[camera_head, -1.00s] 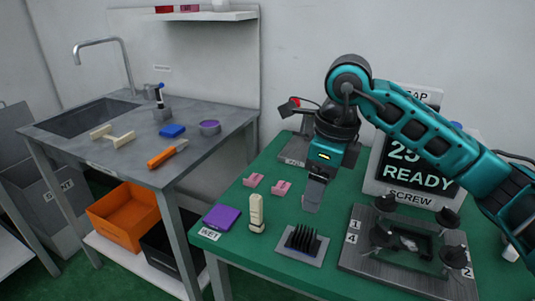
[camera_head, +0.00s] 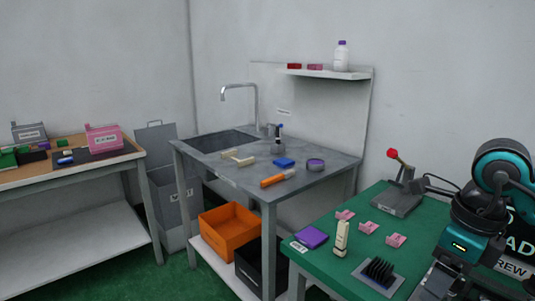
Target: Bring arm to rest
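My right arm, teal and black, comes in at the right edge over the green bench (camera_head: 330,270). Its gripper (camera_head: 436,283) points down near the bench's front, right of the black-finned block (camera_head: 380,272). Its fingertips are small and partly cut off, so I cannot tell whether they are open or shut. A lever with a red knob (camera_head: 392,154) leans up from a grey base (camera_head: 398,202) at the back of the bench. My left gripper is not in view.
Three pink clips (camera_head: 368,228), a purple pad (camera_head: 311,237) and a cream bottle (camera_head: 342,238) are on the green bench. A display (camera_head: 520,245) stands behind my arm. The sink bench (camera_head: 325,147) is at centre, another table (camera_head: 70,172) at left. Green floor lies between.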

